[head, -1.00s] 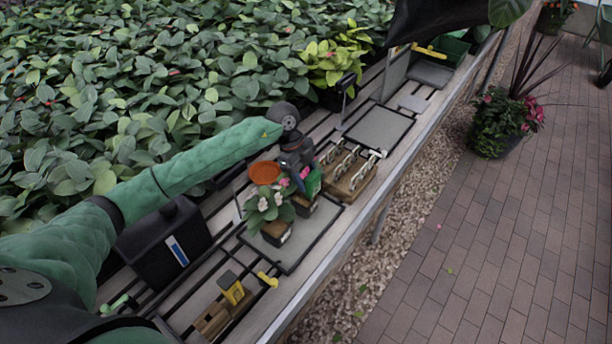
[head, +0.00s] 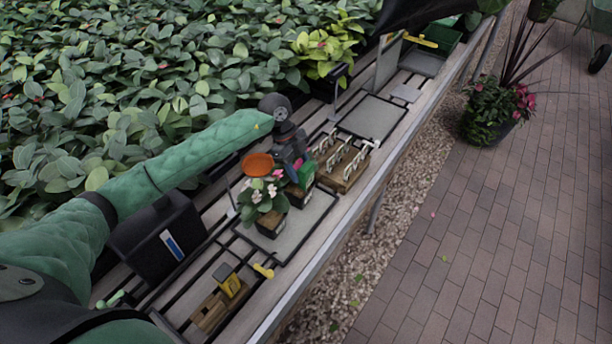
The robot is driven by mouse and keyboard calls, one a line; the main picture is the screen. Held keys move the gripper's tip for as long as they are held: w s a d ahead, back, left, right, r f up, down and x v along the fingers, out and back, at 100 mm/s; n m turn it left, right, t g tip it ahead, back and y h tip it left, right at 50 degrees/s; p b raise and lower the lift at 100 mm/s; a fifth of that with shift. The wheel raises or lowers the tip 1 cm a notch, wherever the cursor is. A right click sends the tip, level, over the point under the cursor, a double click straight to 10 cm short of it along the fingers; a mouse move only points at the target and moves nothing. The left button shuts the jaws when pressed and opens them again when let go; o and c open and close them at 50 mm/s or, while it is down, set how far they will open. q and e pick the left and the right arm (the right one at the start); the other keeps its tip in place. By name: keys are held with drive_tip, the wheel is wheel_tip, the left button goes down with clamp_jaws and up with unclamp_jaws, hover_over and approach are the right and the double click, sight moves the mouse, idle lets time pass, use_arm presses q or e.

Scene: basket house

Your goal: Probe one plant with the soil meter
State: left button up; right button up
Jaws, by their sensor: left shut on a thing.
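My left gripper (head: 297,166) reaches in from the left, over the potting bench. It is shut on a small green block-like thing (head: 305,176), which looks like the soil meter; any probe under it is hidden. The held thing is just above or at a brown pot (head: 301,194) with pink flowers; I cannot tell whether they touch. A second potted plant (head: 262,203) with white-pink flowers and a labelled brown pot (head: 271,224) stands to its left and nearer. Both stand on a grey tray (head: 291,242). My right gripper is not in view.
An orange round dish (head: 257,164) is left of the gripper. A wooden rack (head: 345,170) with several white pieces stands right of it. A black case (head: 160,240) and a yellow item in a wooden holder (head: 231,285) are nearer. An empty tray (head: 378,119) lies beyond.

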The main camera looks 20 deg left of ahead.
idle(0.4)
use_arm(q)
drive_tip(key=o, duration=1.1)
drive_tip(key=shift+r, duration=0.1)
drive_tip(key=shift+b+v, duration=1.4)
drive_tip(key=shift+v, duration=2.4)
